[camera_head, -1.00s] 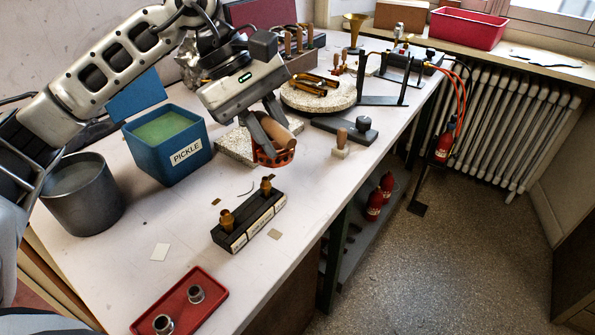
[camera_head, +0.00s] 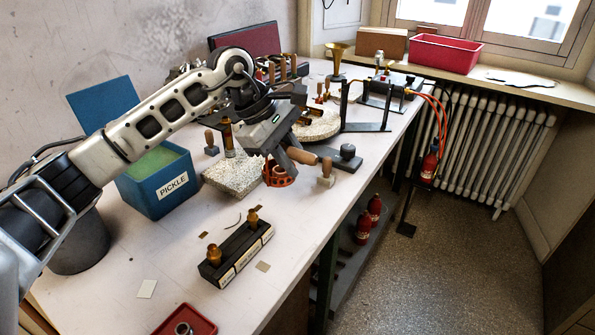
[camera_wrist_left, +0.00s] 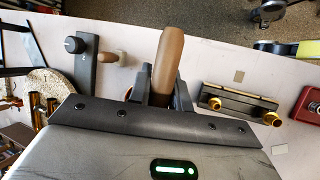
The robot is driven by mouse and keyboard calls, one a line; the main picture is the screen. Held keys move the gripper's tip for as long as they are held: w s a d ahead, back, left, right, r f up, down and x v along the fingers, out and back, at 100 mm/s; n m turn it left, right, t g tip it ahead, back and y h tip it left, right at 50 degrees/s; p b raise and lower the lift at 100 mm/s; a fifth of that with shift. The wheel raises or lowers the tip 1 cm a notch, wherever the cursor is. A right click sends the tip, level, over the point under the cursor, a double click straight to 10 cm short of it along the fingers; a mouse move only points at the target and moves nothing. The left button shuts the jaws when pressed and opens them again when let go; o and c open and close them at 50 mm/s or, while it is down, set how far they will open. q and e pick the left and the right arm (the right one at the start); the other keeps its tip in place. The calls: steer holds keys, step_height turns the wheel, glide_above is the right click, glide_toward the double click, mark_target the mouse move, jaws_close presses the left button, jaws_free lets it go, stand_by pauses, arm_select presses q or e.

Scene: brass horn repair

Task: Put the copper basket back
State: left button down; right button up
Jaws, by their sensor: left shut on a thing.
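The copper basket (camera_head: 277,176) is a small orange-red perforated cup with a wooden handle (camera_head: 302,156). My left gripper (camera_head: 284,160) is shut on it, with the basket hanging below the fingers at the right side of the speckled slab. The handle sticks out to the right. I cannot tell whether the basket touches the bench. In the left wrist view the handle (camera_wrist_left: 168,60) stands up between the fingers, and the cup is hidden. The blue PICKLE tub (camera_head: 158,190), with green contents, stands to the left. My right gripper is not in view.
A small wooden-handled block (camera_head: 326,172) and a dark base with a knob (camera_head: 347,158) lie close to the basket's right. The speckled slab (camera_head: 232,176) is at its left. A black block with brass pieces (camera_head: 237,250) lies in front.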

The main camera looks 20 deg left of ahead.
arm_select(q)
steer(key=shift+w+d+f+p, duration=0.15)
steer(key=shift+w+f, duration=0.2)
steer(key=shift+f, duration=0.55)
steer(key=shift+w+a+f+p, duration=0.1)
steer(key=shift+w+f, duration=0.25)
steer(key=shift+f, duration=0.6)
steer(key=shift+w+d+f+p, duration=0.15)
steer(key=shift+w+f, duration=0.2)
steer(key=shift+f, duration=0.55)
steer(key=c, duration=1.3)
jaws_free()
steer(key=shift+a+f, duration=0.1)
steer(key=shift+r, duration=0.25)
steer(key=b+v, duration=0.1)
steer(key=v, duration=1)
steer(key=shift+s+a+r, duration=0.15)
steer(key=shift+a+r, duration=0.15)
steer(key=shift+a, duration=0.05)
